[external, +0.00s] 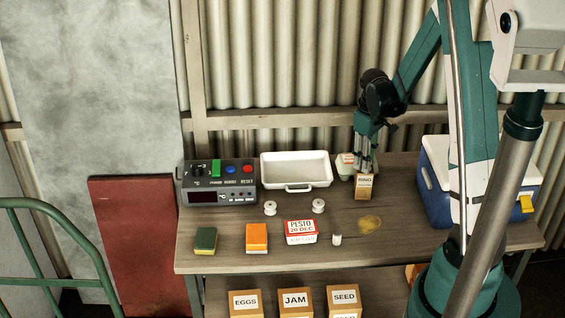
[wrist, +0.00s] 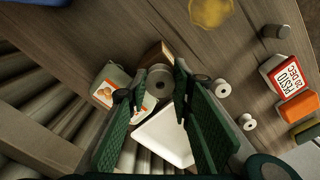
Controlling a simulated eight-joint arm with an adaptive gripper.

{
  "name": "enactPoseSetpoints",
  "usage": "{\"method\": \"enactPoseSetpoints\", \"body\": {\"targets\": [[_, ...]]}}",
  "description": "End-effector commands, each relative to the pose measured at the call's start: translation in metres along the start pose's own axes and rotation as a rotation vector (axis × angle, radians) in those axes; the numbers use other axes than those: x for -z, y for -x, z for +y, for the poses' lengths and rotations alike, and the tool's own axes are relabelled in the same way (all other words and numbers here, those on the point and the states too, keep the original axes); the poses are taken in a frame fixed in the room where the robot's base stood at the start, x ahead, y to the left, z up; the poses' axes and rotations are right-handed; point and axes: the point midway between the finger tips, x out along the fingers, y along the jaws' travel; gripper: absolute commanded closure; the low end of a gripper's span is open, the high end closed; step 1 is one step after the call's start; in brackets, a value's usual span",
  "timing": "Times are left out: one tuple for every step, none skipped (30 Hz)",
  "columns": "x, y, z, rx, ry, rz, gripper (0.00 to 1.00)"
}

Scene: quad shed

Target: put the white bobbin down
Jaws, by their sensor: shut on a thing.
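My gripper (wrist: 160,88) is shut on a pale bobbin (wrist: 160,80), whose round end and centre hole face the wrist camera. In the external view my gripper (external: 364,168) points down right at the small brown box labelled RING (external: 364,188); the held bobbin cannot be made out there. In the wrist view the brown box (wrist: 154,52) lies just beyond the bobbin and is partly hidden by it. I cannot tell whether the bobbin touches the box. Two other white bobbins (external: 270,208) (external: 318,205) stand apart on the table, left of the box.
A white tray (external: 296,184) and a carton (external: 345,162) stand close left of the gripper. A blue cooler (external: 432,190) is at right. A pesto box (external: 300,228), a small white cylinder (external: 337,240) and a yellow stain (external: 370,222) are in front. Bare tabletop (external: 395,235) lies at front right.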

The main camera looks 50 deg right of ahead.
Motion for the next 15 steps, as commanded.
{"method": "enactPoseSetpoints", "body": {"targets": [[0.0,-0.0006,0.0,0.0,0.0,0.0,0.73],[0.0,-0.0003,0.0,0.0,0.0,0.0,0.69],[0.0,-0.0002,0.0,0.0,0.0,0.0,0.64],[0.0,-0.0001,0.0,0.0,0.0,0.0,0.62],[0.0,-0.0001,0.0,0.0,0.0,0.0,0.62],[0.0,-0.0001,0.0,0.0,0.0,0.0,0.62],[0.0,-0.0001,0.0,0.0,0.0,0.0,0.62],[0.0,-0.0001,0.0,0.0,0.0,0.0,0.62],[0.0,0.0,0.0,0.0,0.0,0.0,0.62],[0.0,0.0,0.0,0.0,0.0,0.0,0.62],[0.0,0.0,0.0,0.0,0.0,0.0,0.62],[0.0,0.0,0.0,0.0,0.0,0.0,0.62],[0.0,0.0001,0.0,0.0,0.0,0.0,0.62],[0.0,0.0003,0.0,0.0,0.0,0.0,0.62],[0.0,0.0007,0.0,0.0,0.0,0.0,0.62]]}}
